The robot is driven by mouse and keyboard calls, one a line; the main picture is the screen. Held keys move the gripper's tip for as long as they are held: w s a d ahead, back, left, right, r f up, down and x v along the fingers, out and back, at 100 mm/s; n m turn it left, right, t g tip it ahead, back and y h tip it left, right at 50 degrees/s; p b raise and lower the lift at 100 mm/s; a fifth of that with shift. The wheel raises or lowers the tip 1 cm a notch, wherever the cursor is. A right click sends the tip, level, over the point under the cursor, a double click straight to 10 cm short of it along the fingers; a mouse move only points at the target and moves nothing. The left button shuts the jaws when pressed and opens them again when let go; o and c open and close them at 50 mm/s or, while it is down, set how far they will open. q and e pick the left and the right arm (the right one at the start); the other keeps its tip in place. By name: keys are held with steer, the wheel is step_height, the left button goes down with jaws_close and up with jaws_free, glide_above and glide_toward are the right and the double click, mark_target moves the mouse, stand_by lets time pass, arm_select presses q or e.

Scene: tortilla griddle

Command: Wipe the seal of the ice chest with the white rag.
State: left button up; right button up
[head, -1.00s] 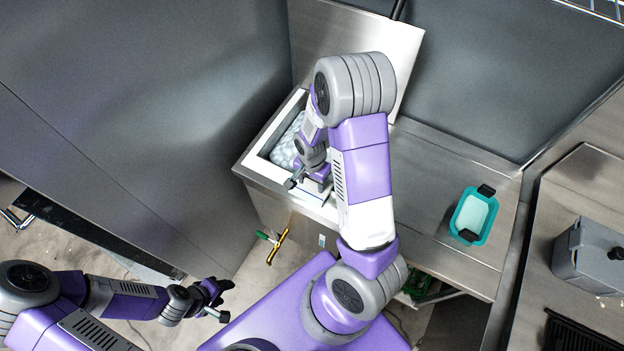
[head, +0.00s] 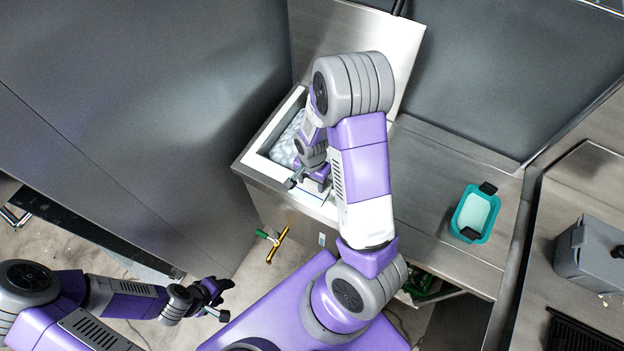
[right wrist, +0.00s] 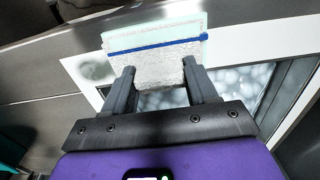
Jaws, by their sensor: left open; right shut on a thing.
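The ice chest (head: 252,166) is a steel bin with a pale rim, set into the counter at the middle, its lid (head: 372,38) raised behind it. Ice (head: 287,145) shows inside; it also shows in the right wrist view (right wrist: 262,82). My right gripper (right wrist: 160,85) is shut on the white rag (right wrist: 158,66), which has a blue stripe, at the pale seal (right wrist: 95,68) along the chest's rim. Whether the rag touches the seal I cannot tell. In the head view my right arm hides most of the rag. My left gripper (head: 224,300) is open and empty, low at the left, away from the chest.
A teal tub (head: 475,213) with dark handles stands on the steel counter to the right. A grey container (head: 590,255) is at the far right. A brass tap with a green handle (head: 275,243) sticks out below the chest's front. A steel wall rises at the left.

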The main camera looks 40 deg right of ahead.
mark_target(324, 192)
steer(key=o, duration=1.2)
steer(key=shift+c, duration=0.2)
steer(key=shift+r+p, duration=0.35)
steer(key=shift+p, duration=0.05)
steer(key=c, duration=0.7)
steer(key=shift+c, duration=0.2)
steer(key=shift+s, duration=0.1)
steer(key=shift+s+d+f, duration=0.1)
steer(key=shift+s+d, duration=0.15)
steer(key=shift+s, duration=0.35)
steer(key=shift+s+d, duration=0.25)
steer(key=shift+s, duration=0.4)
steer(key=shift+s+d+f, duration=0.1)
steer(key=shift+s+d, duration=0.15)
steer(key=shift+s, duration=0.35)
steer(key=shift+w+a, duration=0.1)
steer(key=shift+w, duration=0.05)
